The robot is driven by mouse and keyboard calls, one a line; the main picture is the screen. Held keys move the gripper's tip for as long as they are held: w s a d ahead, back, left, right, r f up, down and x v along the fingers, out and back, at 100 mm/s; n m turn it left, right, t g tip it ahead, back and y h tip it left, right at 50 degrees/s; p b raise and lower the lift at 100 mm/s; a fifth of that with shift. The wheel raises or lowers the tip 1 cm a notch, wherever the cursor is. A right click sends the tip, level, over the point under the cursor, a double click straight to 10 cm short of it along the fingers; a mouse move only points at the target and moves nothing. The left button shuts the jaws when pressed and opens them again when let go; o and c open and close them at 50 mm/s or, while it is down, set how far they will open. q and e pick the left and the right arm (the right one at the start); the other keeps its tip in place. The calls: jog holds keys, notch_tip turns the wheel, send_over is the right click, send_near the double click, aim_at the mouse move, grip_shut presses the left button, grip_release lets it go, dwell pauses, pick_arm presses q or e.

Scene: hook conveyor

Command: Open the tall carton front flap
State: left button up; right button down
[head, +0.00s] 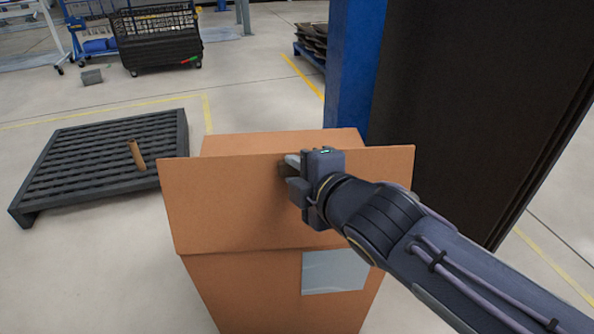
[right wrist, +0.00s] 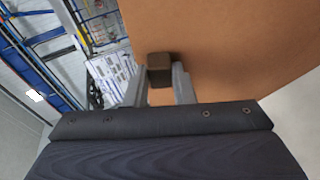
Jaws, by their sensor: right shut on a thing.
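The tall brown carton (head: 262,290) stands in the lower middle of the head view, with a grey label on its front. Its front flap (head: 225,205) stands up as a wide panel above the front face and hides the inside. Another carton panel (head: 270,142) shows behind it. My right gripper (head: 292,175) is at the upper middle of the front flap, shut on a small dark brown tab. In the right wrist view this tab (right wrist: 160,68) sits between both fingers, against the flap's brown face (right wrist: 225,45). My left gripper is not in view.
A black slatted pallet (head: 100,155) with a small brown piece (head: 137,155) lies left of the carton. A blue post (head: 352,70) and a large dark panel (head: 470,90) stand close behind and right. A black mesh cart (head: 160,45) is far back.

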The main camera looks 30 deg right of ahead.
jog(key=c, duration=1.2)
grip_release()
jog(key=shift+s+r, duration=0.2)
jog(key=shift+s, duration=0.05)
jog(key=p+v, duration=0.3)
jog(key=v, duration=0.4)
jog(key=shift+s+f, duration=0.15)
